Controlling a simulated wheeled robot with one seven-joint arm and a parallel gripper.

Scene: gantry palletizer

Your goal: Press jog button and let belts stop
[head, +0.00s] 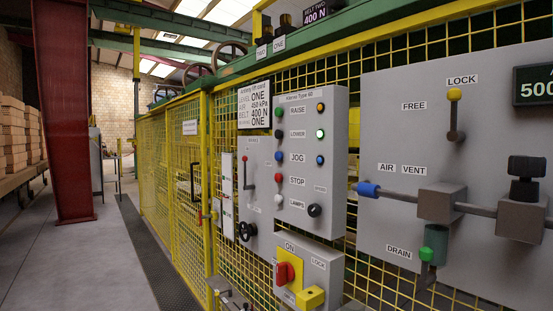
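The grey control panel (340,180) is mounted on the yellow mesh fence and carries labelled rows. In the JOG row, a blue round button (279,156) sits left of the label and a blue round light or button (320,160) sits right of it. Above the left one is a black button (279,134), and below it a red one (279,177) beside STOP. Nothing covers the JOG row. The belts cannot be made out, so their motion cannot be told. My gripper is not in view.
A red rotary switch (284,274) on a grey box is below the panel. A valve board (405,235) with a protruding pipe stands at right. A "BELT TWO 400 N" display (316,12) is above. Clear floor (85,265) runs left of the fence, past a red column (62,110).

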